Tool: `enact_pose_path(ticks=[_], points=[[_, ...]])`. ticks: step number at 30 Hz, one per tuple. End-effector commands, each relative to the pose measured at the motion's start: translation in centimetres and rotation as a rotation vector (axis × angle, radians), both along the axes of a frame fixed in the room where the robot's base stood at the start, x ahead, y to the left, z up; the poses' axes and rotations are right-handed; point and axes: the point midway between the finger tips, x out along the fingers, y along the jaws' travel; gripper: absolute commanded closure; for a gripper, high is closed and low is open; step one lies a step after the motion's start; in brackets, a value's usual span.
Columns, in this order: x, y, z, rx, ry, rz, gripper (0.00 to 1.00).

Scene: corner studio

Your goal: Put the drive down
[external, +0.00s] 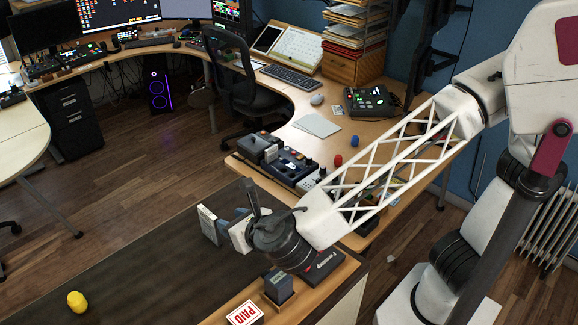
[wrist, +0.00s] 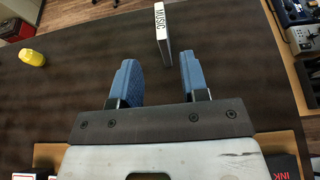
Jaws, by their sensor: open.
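A slim white upright block labelled MUSIC, which looks like the drive (wrist: 162,35), stands on the dark tabletop (wrist: 80,75). In the external view the drive (external: 208,224) is at the tip of my gripper (external: 229,222). In the wrist view my gripper (wrist: 157,62) has its two blue fingers apart, with nothing seen clamped between them. The drive is just beyond the fingertips, nearer the right finger, with a visible gap on both sides. Its lower edge seems to rest on the dark surface.
A yellow object (external: 77,301) lies on the dark surface at left. A black box (external: 322,266), a dark block (external: 279,285) and a PAID card (external: 244,313) are along the wooden edge. Devices (external: 285,162) crowd the desk behind. The dark surface's middle is clear.

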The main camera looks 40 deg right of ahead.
Motion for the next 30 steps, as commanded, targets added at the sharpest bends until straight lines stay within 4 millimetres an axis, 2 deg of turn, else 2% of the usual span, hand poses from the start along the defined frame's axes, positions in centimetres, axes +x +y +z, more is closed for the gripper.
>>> enact_pose_path(ticks=[11, 16, 20, 30], points=[[0.2, -0.3, 0.0, 0.006, 0.003, -0.008, 0.59], [1.1, -2.1, 0.0, 0.045, 0.026, -0.061, 0.59], [2.2, -4.9, 0.0, 0.107, 0.058, -0.142, 0.59], [5.0, -15.5, -0.5, 0.36, 0.161, -0.469, 0.59]])
